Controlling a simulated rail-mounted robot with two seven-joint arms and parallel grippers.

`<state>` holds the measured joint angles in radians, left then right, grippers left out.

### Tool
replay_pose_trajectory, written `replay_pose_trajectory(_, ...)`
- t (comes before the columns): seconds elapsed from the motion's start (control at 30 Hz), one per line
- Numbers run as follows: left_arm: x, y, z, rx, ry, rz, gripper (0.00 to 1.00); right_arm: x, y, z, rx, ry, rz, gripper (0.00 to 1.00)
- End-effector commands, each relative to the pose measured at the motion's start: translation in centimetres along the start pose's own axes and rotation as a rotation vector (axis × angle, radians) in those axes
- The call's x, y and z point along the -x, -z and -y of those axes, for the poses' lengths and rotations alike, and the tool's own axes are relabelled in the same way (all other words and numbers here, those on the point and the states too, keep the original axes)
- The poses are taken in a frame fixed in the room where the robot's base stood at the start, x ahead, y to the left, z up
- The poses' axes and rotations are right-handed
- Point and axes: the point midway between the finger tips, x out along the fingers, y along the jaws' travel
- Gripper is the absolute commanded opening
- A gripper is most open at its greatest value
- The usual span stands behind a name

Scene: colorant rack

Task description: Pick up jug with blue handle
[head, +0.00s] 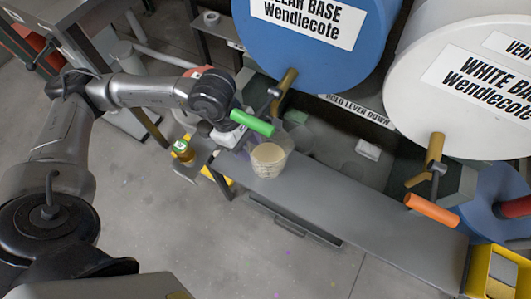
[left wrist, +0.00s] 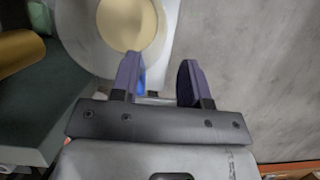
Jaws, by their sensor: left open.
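A clear jug (head: 268,160) with pale cream liquid stands on the grey shelf (head: 340,212) below the blue drum. In the left wrist view the jug (left wrist: 130,22) is just beyond the fingertips, at upper left. A sliver of its blue handle (left wrist: 141,80) shows beside the left finger, towards the gap; most of it is hidden. My left gripper (left wrist: 158,75) is open, its two dark fingers apart, with the handle near the left one. Whether they touch I cannot tell. In the head view the left gripper (head: 242,142) is beside the jug, partly under the green lever. My right gripper is not in view.
A green lever (head: 252,122) hangs from the tap of the blue drum (head: 310,45), close above my left gripper and jug. An orange lever (head: 432,208) sits under the white drum (head: 470,85). The shelf right of the jug is clear. A yellow-brass item (head: 183,150) is left of the gripper.

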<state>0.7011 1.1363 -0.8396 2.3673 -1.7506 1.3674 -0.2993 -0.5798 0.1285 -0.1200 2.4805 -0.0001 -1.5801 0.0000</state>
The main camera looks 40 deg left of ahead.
Motion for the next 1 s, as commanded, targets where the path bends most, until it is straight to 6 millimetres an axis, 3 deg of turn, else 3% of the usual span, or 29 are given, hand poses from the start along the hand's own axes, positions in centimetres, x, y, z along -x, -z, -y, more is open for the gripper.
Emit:
replay_pose_trajectory(0.4,-5.0,-0.2,0.1,-0.001,0.002,0.001,0.42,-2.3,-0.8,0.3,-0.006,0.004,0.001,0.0)
replay_pose_trajectory(0.67,-5.1,-0.3,0.0,-0.001,0.0,0.001,0.42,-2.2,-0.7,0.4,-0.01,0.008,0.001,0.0)
replay_pose_trajectory(1.0,-5.1,-0.3,0.0,-0.001,0.0,0.001,0.09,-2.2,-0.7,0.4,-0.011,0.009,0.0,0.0)
